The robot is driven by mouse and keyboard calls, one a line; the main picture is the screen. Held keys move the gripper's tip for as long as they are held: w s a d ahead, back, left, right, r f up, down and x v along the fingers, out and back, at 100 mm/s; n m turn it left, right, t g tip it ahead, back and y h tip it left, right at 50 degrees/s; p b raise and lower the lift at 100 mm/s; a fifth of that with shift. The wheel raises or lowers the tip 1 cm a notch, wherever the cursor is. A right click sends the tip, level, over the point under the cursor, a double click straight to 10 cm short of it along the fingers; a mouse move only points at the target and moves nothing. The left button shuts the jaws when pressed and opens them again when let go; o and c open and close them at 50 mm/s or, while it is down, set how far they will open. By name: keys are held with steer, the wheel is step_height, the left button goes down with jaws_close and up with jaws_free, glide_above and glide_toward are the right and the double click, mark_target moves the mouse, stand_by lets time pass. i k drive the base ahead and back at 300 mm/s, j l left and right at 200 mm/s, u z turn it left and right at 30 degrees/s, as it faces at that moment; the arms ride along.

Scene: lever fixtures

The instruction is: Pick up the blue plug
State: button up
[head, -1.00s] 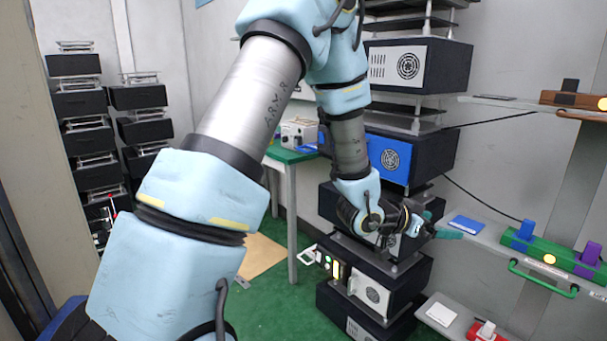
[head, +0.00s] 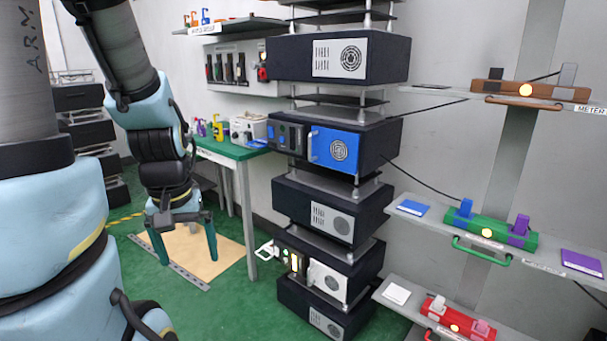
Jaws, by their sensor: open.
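A blue plug (head: 464,209) stands upright at the left end of a green fixture (head: 490,232) on the middle wall shelf at the right. A purple plug (head: 519,229) stands at the fixture's right end, and a lit yellow button is between them on its front. My gripper (head: 184,248) hangs at the left of the view, fingers pointing down and apart, with nothing between them. It is far to the left of the blue plug, across the equipment stack. The foot of the blue plug meets the fixture, and I cannot tell how deep it sits.
A stack of dark equipment boxes (head: 337,58) stands between my gripper and the shelves. A green table (head: 226,150) is behind my arm. A blue card (head: 412,207) and a purple card (head: 582,262) flank the fixture. A brown fixture (head: 530,90) is above, a red one (head: 457,320) below.

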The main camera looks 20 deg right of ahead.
mark_target(467, 205)
steer(key=k+l+u, duration=0.1)
steer(key=l+u, duration=0.35)
steer(key=k+l+u, duration=0.15)
steer(key=l+u, duration=0.15)
steer(key=u, duration=0.15)
steer(key=k+l+u, duration=0.1)
steer(key=k+l, duration=0.3)
steer(key=l, duration=0.25)
steer(key=k+l+u, duration=0.1)
steer(key=k+l, duration=0.3)
steer(key=l, duration=0.2)
steer(key=k+l+u, duration=0.1)
steer(key=k+l, duration=0.3)
steer(key=l, duration=0.15)
